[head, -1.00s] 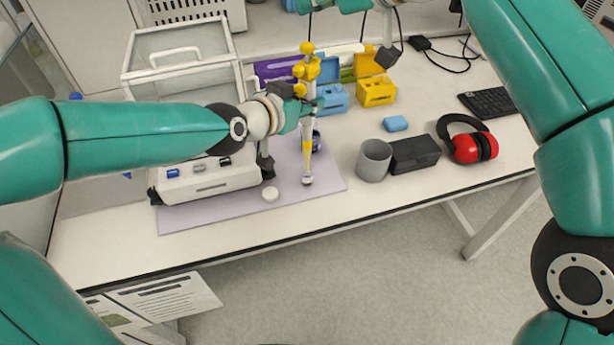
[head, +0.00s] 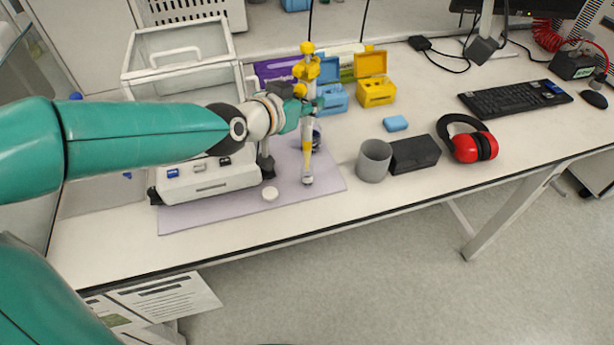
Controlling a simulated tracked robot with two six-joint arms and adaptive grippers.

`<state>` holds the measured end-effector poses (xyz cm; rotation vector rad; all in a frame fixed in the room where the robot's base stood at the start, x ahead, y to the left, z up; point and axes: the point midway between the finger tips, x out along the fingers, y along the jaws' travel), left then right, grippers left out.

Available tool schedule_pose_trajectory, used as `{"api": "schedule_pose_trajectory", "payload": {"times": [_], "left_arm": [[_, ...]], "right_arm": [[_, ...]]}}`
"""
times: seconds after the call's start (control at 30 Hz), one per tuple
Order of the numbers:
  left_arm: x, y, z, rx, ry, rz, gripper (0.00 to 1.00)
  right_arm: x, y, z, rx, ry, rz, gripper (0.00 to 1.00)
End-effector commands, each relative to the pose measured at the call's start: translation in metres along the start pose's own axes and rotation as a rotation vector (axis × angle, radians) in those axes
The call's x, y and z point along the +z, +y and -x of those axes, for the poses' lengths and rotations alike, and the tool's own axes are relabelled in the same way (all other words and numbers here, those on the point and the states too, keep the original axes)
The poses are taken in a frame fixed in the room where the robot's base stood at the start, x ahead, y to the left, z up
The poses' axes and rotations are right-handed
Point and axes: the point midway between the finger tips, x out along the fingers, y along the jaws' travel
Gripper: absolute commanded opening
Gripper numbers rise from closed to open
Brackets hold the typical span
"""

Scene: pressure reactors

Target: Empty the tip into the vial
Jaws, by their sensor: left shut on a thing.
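My left gripper (head: 312,108) is shut on a yellow and white pipette (head: 307,75) and holds it upright over the lilac mat (head: 215,213). The pipette's slim lower end points down to a small clear vial (head: 308,179) with a dark rim, standing on the mat. I cannot tell whether the tip is inside the vial or just above it. A round white cap (head: 270,193) lies on the mat left of the vial. My right gripper is out of view.
A white glass-walled reactor box (head: 210,185) stands left, behind my left arm. Yellow (head: 376,92) and blue tip boxes stand behind.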

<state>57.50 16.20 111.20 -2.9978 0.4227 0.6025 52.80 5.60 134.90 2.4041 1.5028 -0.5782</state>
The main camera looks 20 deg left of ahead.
Motion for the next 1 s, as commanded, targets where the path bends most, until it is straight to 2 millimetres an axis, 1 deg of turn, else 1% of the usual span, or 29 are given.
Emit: {"api": "schedule_pose_trajectory", "payload": {"times": [0.23, 0.33, 0.43, 0.6, 0.67, 0.73, 1.0], "left_arm": [[-0.001, 0.000, 0.000, 0.000, 0.001, 0.000, 0.00], [-0.006, 0.000, 0.002, 0.000, 0.002, 0.000, 0.00], [-0.021, 0.000, 0.008, -0.001, 0.003, 0.000, 0.00], [-0.051, 0.000, 0.021, -0.001, 0.003, -0.001, 0.00], [-0.057, 0.000, 0.024, 0.000, 0.002, -0.001, 0.00], [-0.059, 0.000, 0.025, 0.000, 0.001, 0.000, 0.00], [-0.056, 0.000, 0.023, 0.000, 0.001, 0.000, 0.00]], "right_arm": [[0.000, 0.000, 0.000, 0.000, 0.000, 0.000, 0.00], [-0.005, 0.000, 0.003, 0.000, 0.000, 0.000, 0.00], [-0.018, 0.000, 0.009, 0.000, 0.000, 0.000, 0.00], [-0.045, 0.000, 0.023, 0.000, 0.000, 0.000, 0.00], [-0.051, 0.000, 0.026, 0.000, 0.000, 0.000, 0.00], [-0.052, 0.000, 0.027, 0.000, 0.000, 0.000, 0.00], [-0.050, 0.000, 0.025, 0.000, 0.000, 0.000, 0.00]]}}
